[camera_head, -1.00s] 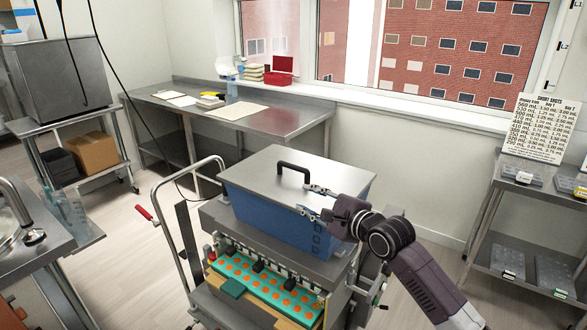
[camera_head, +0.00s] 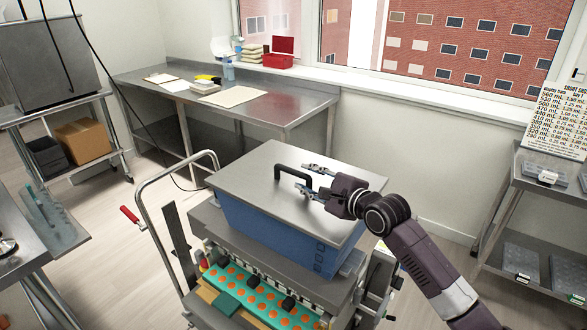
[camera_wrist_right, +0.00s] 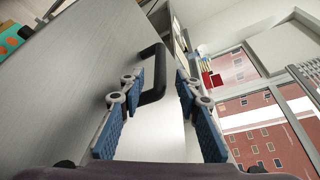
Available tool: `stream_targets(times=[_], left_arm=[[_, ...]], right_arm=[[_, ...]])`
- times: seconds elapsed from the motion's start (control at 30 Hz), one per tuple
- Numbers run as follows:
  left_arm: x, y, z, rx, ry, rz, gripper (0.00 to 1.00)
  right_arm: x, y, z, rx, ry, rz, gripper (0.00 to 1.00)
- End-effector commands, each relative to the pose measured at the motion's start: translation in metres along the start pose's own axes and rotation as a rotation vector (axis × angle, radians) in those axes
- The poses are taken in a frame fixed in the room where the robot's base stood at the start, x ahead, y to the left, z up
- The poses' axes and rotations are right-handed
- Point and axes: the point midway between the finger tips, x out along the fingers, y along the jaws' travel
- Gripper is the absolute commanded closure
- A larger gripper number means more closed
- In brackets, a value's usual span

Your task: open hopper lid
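The hopper lid (camera_head: 262,202) is a flat grey metal plate closed on top of the blue hopper (camera_head: 275,238). A black bar handle (camera_head: 279,172) stands up from the lid, and the wrist view also shows this handle (camera_wrist_right: 161,70). My right gripper (camera_head: 307,178) reaches in from the right, low above the lid, with its fingers apart. In the right wrist view the open fingers (camera_wrist_right: 160,82) point at the handle, which appears between the fingertips and nearer the left finger. Contact cannot be told. My left gripper is not in view.
Below the hopper sits a teal mold tray (camera_head: 243,297) with orange rounds. A steel table (camera_head: 285,113) is behind, and a shelf rack (camera_head: 553,190) is at the right.

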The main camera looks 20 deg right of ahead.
Motion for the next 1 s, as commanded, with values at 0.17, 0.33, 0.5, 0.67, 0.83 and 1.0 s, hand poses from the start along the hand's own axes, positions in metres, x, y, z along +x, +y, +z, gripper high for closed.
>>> stream_targets(times=[0.17,0.33,0.5,0.67,0.83,1.0], left_arm=[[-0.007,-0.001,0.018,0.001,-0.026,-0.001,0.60],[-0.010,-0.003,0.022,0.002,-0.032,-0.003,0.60],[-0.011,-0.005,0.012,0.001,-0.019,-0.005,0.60],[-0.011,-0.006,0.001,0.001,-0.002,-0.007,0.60],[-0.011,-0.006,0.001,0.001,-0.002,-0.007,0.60],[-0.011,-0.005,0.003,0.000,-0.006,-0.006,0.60]], right_arm=[[0.027,-0.002,0.002,0.001,0.000,0.000,0.69],[0.049,-0.002,0.001,-0.001,0.001,0.000,0.69],[0.063,0.000,0.001,-0.001,0.000,0.001,0.69],[0.067,-0.001,0.001,-0.001,0.000,-0.001,0.69],[0.067,0.000,0.001,-0.001,0.000,0.000,0.69],[0.067,0.000,0.000,-0.001,0.000,0.000,0.83]])
